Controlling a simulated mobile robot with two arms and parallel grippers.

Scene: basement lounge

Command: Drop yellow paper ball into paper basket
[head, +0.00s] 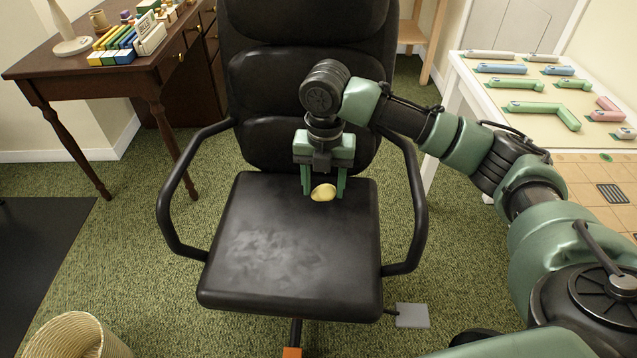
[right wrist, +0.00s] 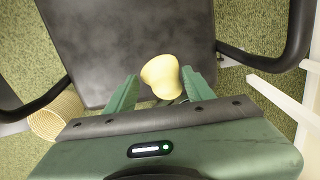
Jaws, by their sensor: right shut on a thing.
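The yellow paper ball (head: 323,192) is between the fingertips of my right gripper (head: 323,184), over the rear part of the black chair seat (head: 290,255). The right gripper is shut on the ball, and I cannot tell whether the ball touches the seat. In the right wrist view the ball (right wrist: 162,76) sits between the two green fingers (right wrist: 158,92). The woven paper basket (head: 70,338) stands on the floor at the bottom left, partly cut off by the frame edge. It also shows in the right wrist view (right wrist: 50,120). My left gripper is not in view.
The chair's armrests (head: 413,205) rise on both sides of the seat. A brown desk (head: 100,75) with colored blocks stands at the back left. A white table (head: 480,85) with colored bars is at the right. Green carpet (head: 150,265) lies clear between chair and basket.

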